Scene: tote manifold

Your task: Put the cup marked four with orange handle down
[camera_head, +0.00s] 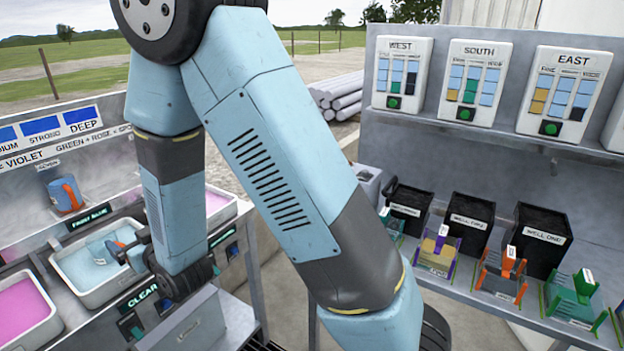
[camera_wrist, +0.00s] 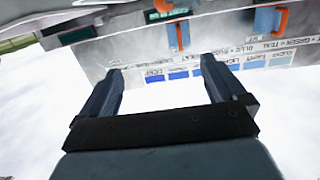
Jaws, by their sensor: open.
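A blue cup with an orange handle (camera_head: 119,246) is at the right end of the pale-blue tray (camera_head: 88,299) in the head view. It looks tilted, and any number on it is too small to read. Another blue cup with orange handle (camera_head: 66,195) stands on the back ledge, its small tag hard to read. My gripper (camera_wrist: 165,78) is open in the wrist view, with nothing between its fingers. In the head view it is near the tray cup, mostly hard to make out. In the upside-down wrist view, two orange-handled cups (camera_wrist: 179,36) (camera_wrist: 268,19) show beyond the fingers.
Pink-filled trays (camera_head: 20,315) flank the pale-blue tray. A panel with blue swatches (camera_head: 42,126) rises behind. Bare ground lies between the benches.

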